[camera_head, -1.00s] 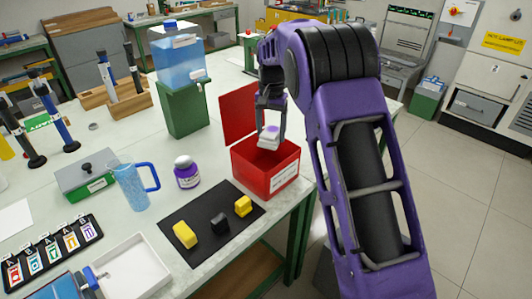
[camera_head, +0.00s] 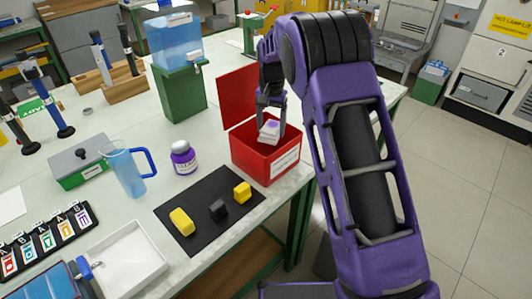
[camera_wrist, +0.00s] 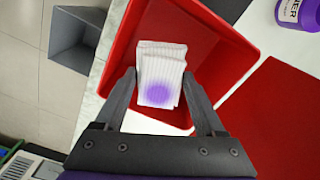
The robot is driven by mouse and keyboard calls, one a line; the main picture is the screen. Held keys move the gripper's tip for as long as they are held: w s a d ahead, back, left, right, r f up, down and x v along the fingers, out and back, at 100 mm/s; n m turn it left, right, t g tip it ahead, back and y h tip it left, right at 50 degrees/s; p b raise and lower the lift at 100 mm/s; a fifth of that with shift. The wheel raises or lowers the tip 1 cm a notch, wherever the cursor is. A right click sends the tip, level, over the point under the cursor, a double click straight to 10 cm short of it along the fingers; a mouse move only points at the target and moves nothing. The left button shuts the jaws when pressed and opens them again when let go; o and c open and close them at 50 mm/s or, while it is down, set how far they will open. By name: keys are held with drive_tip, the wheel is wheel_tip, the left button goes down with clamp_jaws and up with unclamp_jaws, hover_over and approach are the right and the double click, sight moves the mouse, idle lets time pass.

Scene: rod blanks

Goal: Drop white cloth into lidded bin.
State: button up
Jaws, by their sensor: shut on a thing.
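A folded white cloth (camera_head: 268,131) with a purple stain is between the fingers of my gripper (camera_head: 270,112). In the wrist view the cloth (camera_wrist: 160,75) sits between the two dark fingertips of my gripper (camera_wrist: 159,78), with the stain facing the camera. The red bin (camera_head: 262,165) stands at the table's right edge with its lid (camera_head: 238,97) swung open at the back left. The cloth is at the bin's opening, with red walls around it in the wrist view (camera_wrist: 222,45). How far it is above the bin's floor I cannot tell.
A black mat (camera_head: 205,222) with two yellow blocks and a dark one lies at the front left of the bin. A purple-labelled bottle (camera_head: 184,158) and a blue jug (camera_head: 127,172) stand left. A green stand with a water tank (camera_head: 172,42) is behind.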

drive_tip(key=o, duration=1.3)
wheel_tip(320, 180, up, 18)
drive_tip(key=shift+f+p, duration=0.25)
drive_tip(key=shift+p, duration=0.7)
